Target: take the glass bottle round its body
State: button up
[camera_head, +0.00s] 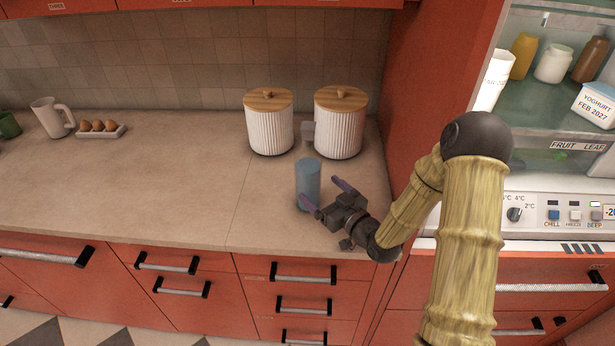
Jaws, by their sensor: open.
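A blue, see-through glass bottle (308,182) stands upright on the counter, in front of two white ribbed canisters. Only its plain cylindrical shape shows clearly. I cannot tell whether either finger touches the bottle. The bottle's lower right edge is partly hidden by the gripper.
A red cabinet side (425,90) bounds the counter at right. The counter (170,185) left of the bottle is clear up to an egg tray (108,134).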

aim_at(316, 185)
jog(key=shift+x, duration=1.65)
jog(key=shift+p, duration=0.35)
jog(key=shift+w+a+r, duration=0.1)
jog(key=shift+w+a, duration=0.15)
jog(key=p+x, duration=0.2)
jog(key=x, duration=0.1)
jog(key=shift+w+a, duration=0.1)
jog(key=shift+w, duration=0.2)
jog(key=shift+w+a, duration=0.3)
jog(key=shift+w, duration=0.05)
jog(key=shift+c, duration=0.4)
jog(key=c, duration=1.4)
jog(key=shift+c, duration=1.2)
